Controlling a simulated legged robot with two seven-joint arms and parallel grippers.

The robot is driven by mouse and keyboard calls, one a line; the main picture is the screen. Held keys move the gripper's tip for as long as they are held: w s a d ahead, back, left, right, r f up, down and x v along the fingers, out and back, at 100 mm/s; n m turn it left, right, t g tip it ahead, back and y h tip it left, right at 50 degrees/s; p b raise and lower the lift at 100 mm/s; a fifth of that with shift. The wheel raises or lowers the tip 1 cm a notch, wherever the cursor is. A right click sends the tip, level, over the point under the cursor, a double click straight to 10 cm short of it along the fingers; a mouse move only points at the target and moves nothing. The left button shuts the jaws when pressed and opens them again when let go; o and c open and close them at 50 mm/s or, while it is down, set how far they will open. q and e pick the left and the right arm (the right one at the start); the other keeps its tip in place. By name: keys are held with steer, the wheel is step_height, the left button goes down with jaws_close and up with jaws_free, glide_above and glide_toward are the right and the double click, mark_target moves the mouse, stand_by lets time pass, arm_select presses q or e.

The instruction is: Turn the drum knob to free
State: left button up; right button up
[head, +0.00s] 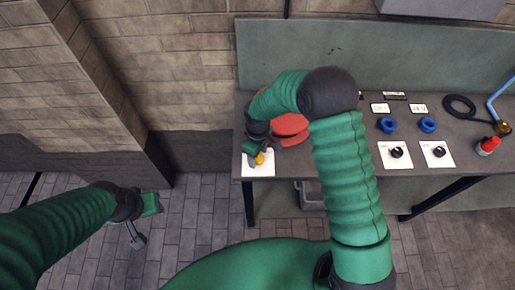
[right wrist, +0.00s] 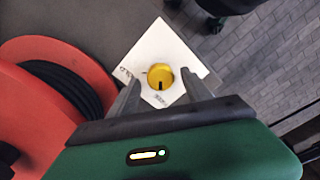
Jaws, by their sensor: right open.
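The yellow drum knob (right wrist: 160,77) sits on a white square plate (right wrist: 168,42). Its dark mark points toward the bottom of the right wrist view. Small lettering lies at the plate's left and below the knob, too small to read surely. In the head view the knob (head: 260,159) is at the bench's front left, partly hidden by my arm. My right gripper (right wrist: 160,84) is open, one finger on each side of the knob, with no clear contact. My left gripper (head: 138,236) hangs over the floor at left, away from the bench; its jaw opening is unclear.
A red drum (right wrist: 38,62) wound with black hose is close beside the plate. On the bench's right are two black knobs on white plates (head: 397,153), blue rings (head: 387,125) and a red-capped part (head: 488,146). The floor at left is clear.

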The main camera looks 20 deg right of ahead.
mark_target(258, 157)
step_height(258, 157, up, 17)
steer(key=b, duration=0.1)
steer(key=shift+f, duration=0.2)
